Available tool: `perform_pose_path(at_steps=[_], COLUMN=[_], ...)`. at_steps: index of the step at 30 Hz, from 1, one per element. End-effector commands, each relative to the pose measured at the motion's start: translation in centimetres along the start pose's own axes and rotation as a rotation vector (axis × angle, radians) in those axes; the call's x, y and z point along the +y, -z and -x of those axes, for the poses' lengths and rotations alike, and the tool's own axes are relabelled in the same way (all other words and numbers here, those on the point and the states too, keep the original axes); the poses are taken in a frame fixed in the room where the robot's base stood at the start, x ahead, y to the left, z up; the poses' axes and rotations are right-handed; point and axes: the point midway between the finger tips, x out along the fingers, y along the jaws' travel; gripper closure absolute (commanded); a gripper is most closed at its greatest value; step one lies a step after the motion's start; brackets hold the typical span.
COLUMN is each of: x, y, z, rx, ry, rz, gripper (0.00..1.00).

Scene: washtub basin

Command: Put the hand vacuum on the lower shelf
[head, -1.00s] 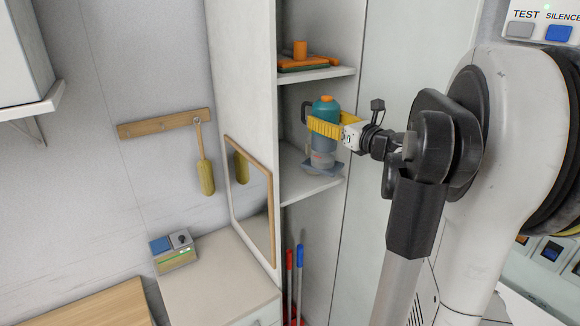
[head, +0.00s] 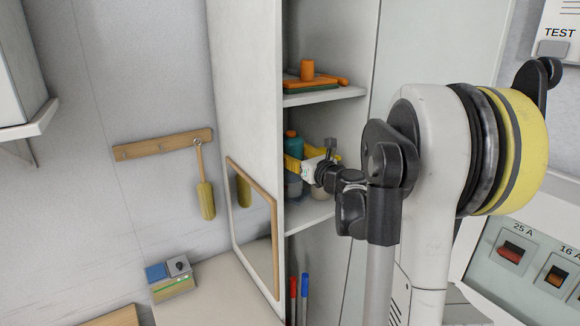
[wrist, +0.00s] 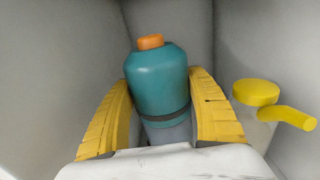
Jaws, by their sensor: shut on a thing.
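The hand vacuum (head: 292,146) has a teal body and an orange top. In the head view it is inside the tall cabinet, partly hidden by the cabinet's left wall and my gripper (head: 298,168). In the wrist view the hand vacuum (wrist: 158,88) stands nearly upright between the yellow fingers of my gripper (wrist: 160,92), which is shut on it. The lower shelf (head: 312,215) lies below it. The vacuum's bottom is hidden, so I cannot tell whether it touches the shelf.
A container with a yellow lid and spout (wrist: 258,93) stands close to the right finger. The upper shelf (head: 325,96) above holds an orange and green item (head: 312,80). Cabinet walls are close around the gripper. A mirror (head: 252,232) is left of the opening.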

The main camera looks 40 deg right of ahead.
Motion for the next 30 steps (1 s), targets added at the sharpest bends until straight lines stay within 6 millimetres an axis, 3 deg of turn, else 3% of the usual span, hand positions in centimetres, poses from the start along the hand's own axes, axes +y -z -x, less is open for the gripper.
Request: perform_pose_path(at_steps=[10,23,24,26,30], x=[0.2,0.2,0.2,0.2,0.2], y=[3.9,4.6,4.6,4.5,4.5], z=[-0.3,-0.3,-0.3,-0.3,-0.3], rx=[0.000,0.000,0.000,0.000,0.000], ry=[0.001,0.001,0.001,0.001,0.000], rz=[-0.001,-0.001,0.000,0.000,0.000], gripper=[0.76,0.76,0.26,0.12,0.12])
